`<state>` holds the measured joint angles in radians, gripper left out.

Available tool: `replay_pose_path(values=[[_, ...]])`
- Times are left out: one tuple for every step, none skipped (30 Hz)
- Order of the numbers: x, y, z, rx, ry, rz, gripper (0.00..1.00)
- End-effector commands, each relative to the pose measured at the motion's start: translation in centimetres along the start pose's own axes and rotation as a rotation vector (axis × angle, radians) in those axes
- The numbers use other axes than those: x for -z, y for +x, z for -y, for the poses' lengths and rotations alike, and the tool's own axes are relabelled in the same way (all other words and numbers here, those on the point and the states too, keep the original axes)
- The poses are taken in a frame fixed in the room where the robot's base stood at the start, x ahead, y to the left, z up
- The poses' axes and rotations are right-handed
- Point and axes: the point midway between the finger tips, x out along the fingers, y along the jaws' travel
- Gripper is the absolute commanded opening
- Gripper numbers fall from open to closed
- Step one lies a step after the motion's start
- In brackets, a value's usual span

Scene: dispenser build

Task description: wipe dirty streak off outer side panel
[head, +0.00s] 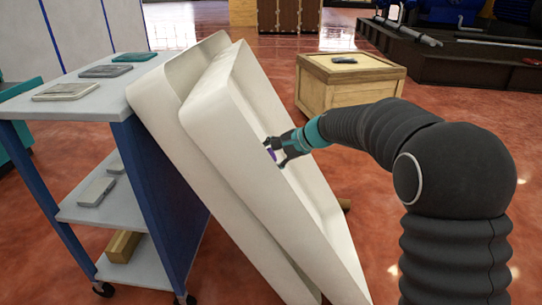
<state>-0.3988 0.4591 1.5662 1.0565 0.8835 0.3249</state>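Two large white panels with raised rims lean at a slant against a cart. The outer panel (245,160) is in front and shows its recessed inner face and its long narrow side. My gripper (274,151) is at the upper middle of the outer panel, by its recess. It is shut on a small purple thing (270,153), mostly hidden by the fingers and too small to name. I cannot tell if it touches the panel. I make out no dirty streak on the faces in view.
The inner panel (165,95) stands behind the outer one. The blue and grey cart (60,108) at left carries several flat pads and a small wooden block. A wooden crate (345,95) with a dark object on top stands behind my arm.

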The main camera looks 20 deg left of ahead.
Motion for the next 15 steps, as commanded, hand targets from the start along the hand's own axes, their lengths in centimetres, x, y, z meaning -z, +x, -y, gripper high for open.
replay_pose_path(values=[[-0.6, 0.4, -0.6, -0.007, 0.000, 0.011, 0.28], [-0.8, 0.3, -0.7, -0.007, 0.000, 0.012, 0.28], [-1.0, 0.3, -0.9, -0.008, 0.001, 0.012, 0.28], [-1.2, 0.2, -1.1, -0.008, 0.001, 0.012, 0.28], [-1.4, 0.1, -1.2, -0.008, 0.000, 0.012, 0.28], [-1.6, 0.0, -1.4, -0.008, 0.000, 0.012, 0.28], [-1.8, -0.1, -1.6, -0.008, 0.000, 0.013, 0.28], [-2.0, -0.2, -1.6, -0.009, 0.001, 0.013, 0.28], [-2.2, -0.3, -1.8, -0.009, 0.001, 0.013, 0.28], [-2.4, -0.4, -1.9, -0.009, 0.000, 0.013, 0.28], [-2.5, -0.5, -2.0, -0.009, 0.000, 0.013, 0.28], [-2.7, -0.5, -2.2, -0.010, 0.001, 0.014, 0.28], [-2.9, -0.6, -2.3, -0.010, 0.001, 0.014, 0.28], [-3.0, -0.6, -2.4, -0.010, 0.001, 0.014, 0.28], [-3.1, -0.7, -2.4, -0.010, 0.000, 0.015, 0.28]])
